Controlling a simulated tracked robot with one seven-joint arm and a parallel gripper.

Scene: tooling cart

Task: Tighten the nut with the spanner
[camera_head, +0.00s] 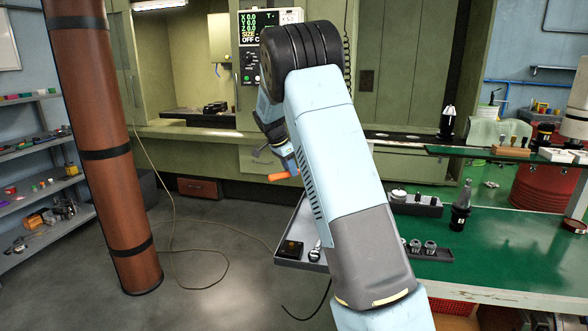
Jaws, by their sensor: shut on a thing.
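My gripper (289,163) hangs in front of the green machine, partly hidden behind my own arm. It is shut on an orange-handled tool (280,176), whose handle sticks out to the left. The rest of this tool is hidden, so I cannot tell whether it is the spanner. A silver metal tool (315,251) lies in the grey tray (287,263) below, partly hidden by my arm. I cannot make out the nut.
A dark square block (291,249) lies in the tray. The green worktop (510,245) at right bears a dark tool holder (461,207) and small metal fittings (430,247). A brown column (105,150) stands at left. A cable (173,220) lies on the open floor.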

